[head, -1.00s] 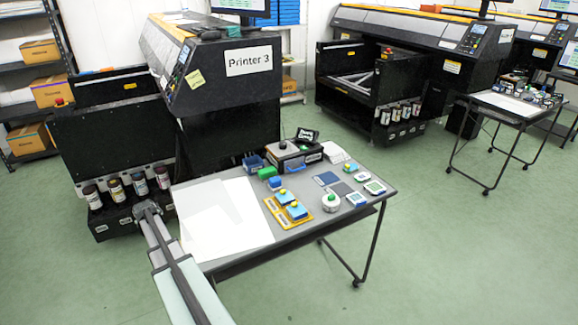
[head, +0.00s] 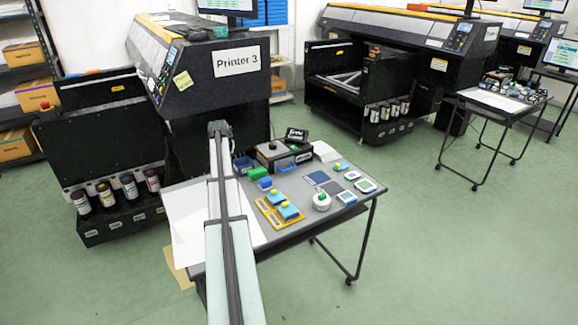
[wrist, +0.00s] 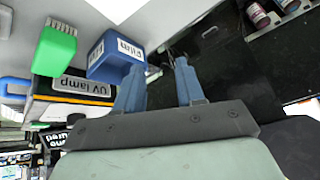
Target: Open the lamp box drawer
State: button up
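The lamp box (head: 268,155) is a dark box with a grey top at the back of the near table. In the wrist view its front shows a "UV lamp" label (wrist: 84,85), left of my fingers. The drawer's state is not clear. My gripper (head: 219,130) is raised beyond the table's back-left corner, left of the lamp box.
A blue bin (wrist: 112,55) sits between my left finger and the lamp box. A green block (wrist: 56,42) is beside it. The table holds white sheets (head: 185,212), an orange tray (head: 268,216) and a round white item (head: 321,201). A black printer (head: 200,85) stands behind.

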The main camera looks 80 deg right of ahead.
jog(key=s+d+r+m+y, duration=0.1)
jog(key=s+d+r+m, duration=0.15)
jog(key=s, duration=0.45)
jog(key=s+d+r+m+y, duration=0.1)
jog(key=s+d+m, duration=0.2)
jog(key=s, duration=0.4)
jog(key=m+g+y, duration=0.1)
jog(key=m+y, duration=0.1)
jog(key=m, duration=0.4)
send_near(289, 169)
jog(key=f, duration=0.2)
jog(key=w+f, duration=0.1)
jog(key=f, duration=0.2)
jog(key=d+f, duration=0.1)
jog(key=f, duration=0.1)
jog(key=shift+w+f, duration=0.2)
grip_shut()
